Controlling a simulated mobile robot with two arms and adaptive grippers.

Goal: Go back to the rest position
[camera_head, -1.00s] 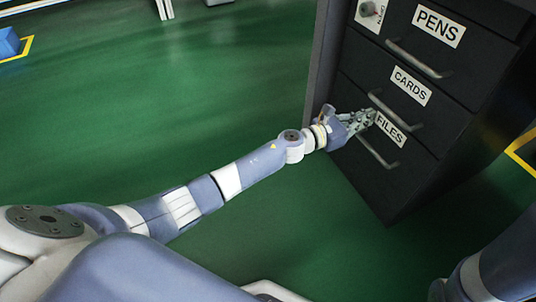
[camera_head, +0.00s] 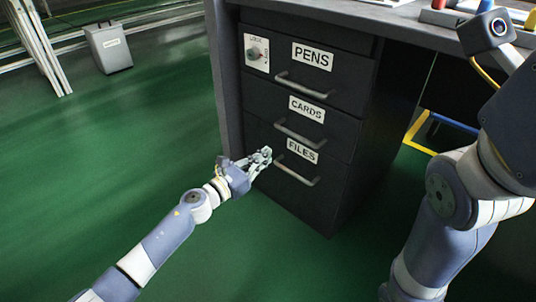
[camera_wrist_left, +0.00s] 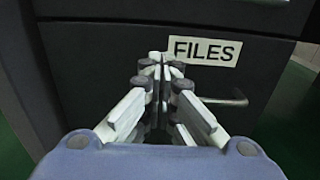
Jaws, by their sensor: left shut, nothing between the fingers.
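My left gripper (camera_head: 262,158) is in front of the black drawer cabinet (camera_head: 345,180), just left of the FILES drawer's handle (camera_head: 297,172). Its fingers are together and empty. In the left wrist view the fingers (camera_wrist_left: 160,62) point at the FILES drawer front (camera_wrist_left: 95,60), with the FILES label (camera_wrist_left: 205,51) just right of the tips. The handle (camera_wrist_left: 235,98) is to the right, apart from the fingers. All drawers look shut. My right arm shows at the right of the head view, but its gripper cannot be made out.
PENS (camera_head: 313,57) and CARDS (camera_head: 307,109) drawers are above the FILES drawer, under a desk top (camera_head: 400,12). A grey bin (camera_head: 108,48) stands at the back left. The green floor (camera_head: 120,140) at left is clear.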

